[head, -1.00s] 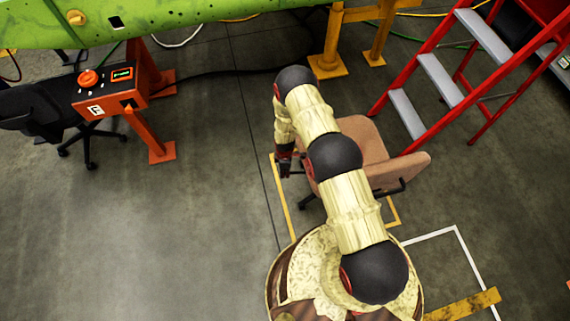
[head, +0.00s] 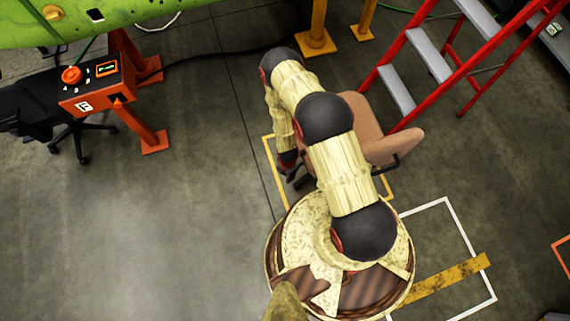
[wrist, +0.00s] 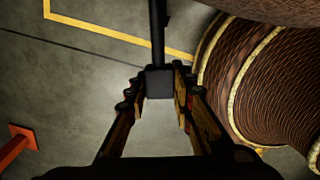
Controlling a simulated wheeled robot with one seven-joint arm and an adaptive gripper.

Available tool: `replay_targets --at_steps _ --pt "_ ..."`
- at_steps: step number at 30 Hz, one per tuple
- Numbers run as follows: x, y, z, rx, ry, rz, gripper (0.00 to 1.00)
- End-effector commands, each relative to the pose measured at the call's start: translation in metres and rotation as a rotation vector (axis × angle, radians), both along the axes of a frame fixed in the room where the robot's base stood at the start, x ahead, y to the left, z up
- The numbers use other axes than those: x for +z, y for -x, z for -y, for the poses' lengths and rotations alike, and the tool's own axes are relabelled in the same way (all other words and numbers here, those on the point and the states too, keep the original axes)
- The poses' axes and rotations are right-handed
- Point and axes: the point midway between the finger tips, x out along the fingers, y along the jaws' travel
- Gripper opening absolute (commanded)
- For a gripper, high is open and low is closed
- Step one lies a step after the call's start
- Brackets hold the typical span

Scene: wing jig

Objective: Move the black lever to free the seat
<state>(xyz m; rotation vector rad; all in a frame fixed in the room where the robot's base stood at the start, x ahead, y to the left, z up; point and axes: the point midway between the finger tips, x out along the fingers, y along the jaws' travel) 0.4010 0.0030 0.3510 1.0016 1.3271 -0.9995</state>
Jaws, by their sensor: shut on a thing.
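In the head view the tan seat (head: 372,128) stands beside my arm, partly hidden behind it. In the wrist view the black lever (wrist: 158,40) is a thin rod ending in a square black block (wrist: 160,83). My gripper (wrist: 155,85) has its two fingers on either side of that block and is shut on it. In the head view my gripper (head: 288,160) is low at the left side of the seat, and its hold on the lever is too small to make out there. The joint between lever and seat is hidden.
A yellow floor outline (head: 268,165) runs around the seat. Red steps (head: 425,65) stand close behind it at the right. An orange control box (head: 97,85) and a black chair (head: 45,120) are at the left.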

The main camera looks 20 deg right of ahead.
Motion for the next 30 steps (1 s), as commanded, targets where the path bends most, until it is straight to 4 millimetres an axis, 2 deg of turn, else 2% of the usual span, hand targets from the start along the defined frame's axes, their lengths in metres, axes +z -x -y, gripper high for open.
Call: replay_targets --at_steps 11,12,23,30 --pt "-0.0026 0.0032 0.0004 0.005 0.0 -0.003 0.0" --pt "-0.0025 0.0031 0.0004 0.005 0.0 -0.003 0.22" --pt "-0.0015 0.0018 0.0003 0.004 0.0 -0.002 0.42" --pt "-0.0016 0.0013 0.0003 0.005 0.0 -0.001 0.42"
